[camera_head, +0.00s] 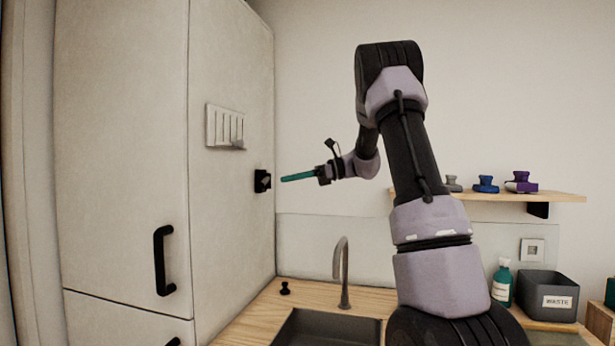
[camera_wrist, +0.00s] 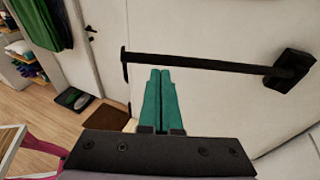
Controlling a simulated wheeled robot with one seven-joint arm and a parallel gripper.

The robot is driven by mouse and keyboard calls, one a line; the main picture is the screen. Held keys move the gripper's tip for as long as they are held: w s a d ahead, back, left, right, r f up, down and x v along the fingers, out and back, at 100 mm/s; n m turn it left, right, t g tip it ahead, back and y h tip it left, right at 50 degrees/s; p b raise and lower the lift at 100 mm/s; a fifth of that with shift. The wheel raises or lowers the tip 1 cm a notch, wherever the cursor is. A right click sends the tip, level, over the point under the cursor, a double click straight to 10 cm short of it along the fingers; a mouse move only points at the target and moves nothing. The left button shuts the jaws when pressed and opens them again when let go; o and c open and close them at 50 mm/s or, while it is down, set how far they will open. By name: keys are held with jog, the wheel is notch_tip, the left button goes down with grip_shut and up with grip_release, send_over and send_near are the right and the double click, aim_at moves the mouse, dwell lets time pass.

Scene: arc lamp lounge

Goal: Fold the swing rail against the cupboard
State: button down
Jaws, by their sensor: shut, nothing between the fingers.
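The tall pale cupboard (camera_head: 120,130) stands at the left in the head view. A black bracket (camera_head: 262,181) sits near the cupboard's right edge; the rail's length is not clear there. In the wrist view the black swing rail (camera_wrist: 205,62) runs across from its mount (camera_wrist: 290,72) at the right to a bent free end at the left, with a pale surface behind it. My gripper (camera_head: 283,178) has teal fingers, shut and empty, pointing left at the bracket. Its fingertips (camera_wrist: 160,71) show just below the rail; I cannot tell whether they touch it.
A tap (camera_head: 343,270) and sink (camera_head: 327,328) are below my arm. A shelf (camera_head: 562,197) with several small knobbed items is behind it. A waste bin (camera_head: 547,292) and a teal bottle (camera_head: 501,284) stand at the right. A black door handle (camera_head: 160,260) sticks out from the cupboard.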

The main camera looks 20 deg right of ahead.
jog(key=shift+x, duration=2.1)
jog(key=shift+a, duration=0.1)
jog(key=w+a+m+t, duration=0.1)
jog(key=w+a+t, duration=0.1)
jog(key=a, duration=0.7)
jog(key=shift+w+a+m+h, duration=0.3)
jog(key=shift+w+a, duration=0.05)
jog(key=shift+a+r, duration=0.1)
